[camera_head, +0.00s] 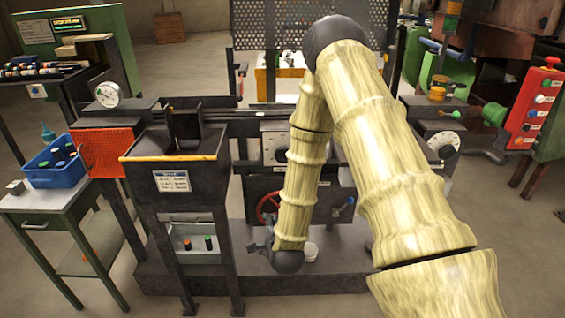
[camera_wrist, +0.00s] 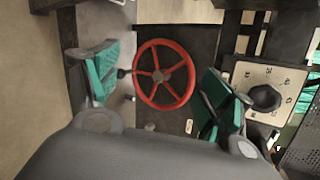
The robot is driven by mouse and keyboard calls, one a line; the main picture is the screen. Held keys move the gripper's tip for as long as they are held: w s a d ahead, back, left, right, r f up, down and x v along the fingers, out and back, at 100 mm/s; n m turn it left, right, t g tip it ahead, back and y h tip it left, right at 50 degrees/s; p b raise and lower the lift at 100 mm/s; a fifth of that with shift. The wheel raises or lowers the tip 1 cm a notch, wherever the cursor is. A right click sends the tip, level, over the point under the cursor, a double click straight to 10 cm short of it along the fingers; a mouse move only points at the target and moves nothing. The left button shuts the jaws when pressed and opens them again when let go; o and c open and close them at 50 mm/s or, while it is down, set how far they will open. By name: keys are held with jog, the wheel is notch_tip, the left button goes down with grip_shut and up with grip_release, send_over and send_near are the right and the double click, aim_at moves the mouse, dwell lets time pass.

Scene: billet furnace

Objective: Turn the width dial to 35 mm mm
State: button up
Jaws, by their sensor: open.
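A pale square dial plate with a dark knob (camera_wrist: 265,97) and marks around it is at the right of the wrist view, just beyond one finger. A pale dial plate (camera_head: 274,148) also shows in the head view, partly hidden behind my arm. A second round dial (camera_head: 443,145) is at the right of the head view. I cannot tell which is the width dial. My gripper (camera_wrist: 160,92) is open and empty, its teal fingers apart in front of the red handwheel and beside the dial plate.
The red handwheel (camera_wrist: 165,75) has spokes and lies below the dial plate in the head view (camera_head: 268,207). A blue-handled lever (camera_head: 345,206) is near. A dark hopper (camera_head: 175,150), a blue bin (camera_head: 54,165) and a red button panel (camera_head: 536,103) flank the machine.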

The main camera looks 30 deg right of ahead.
jog(key=w+d+r+m+t+h+b, duration=0.2)
jog(key=w+d+r+m+t+h, duration=0.1)
jog(key=w+d+r+m, duration=0.4)
jog(key=m+h+b, duration=0.2)
jog(key=m+h, duration=0.2)
jog(key=m, duration=0.6)
send_near(284, 155)
jog(key=w+d, duration=0.1)
jog(key=shift+t, duration=0.4)
jog(key=p+x, duration=0.1)
jog(key=x, duration=0.8)
jog(key=shift+w+d+f+p, duration=0.15)
jog(key=shift+w+f+p, duration=0.1)
jog(key=shift+w+p, duration=0.15)
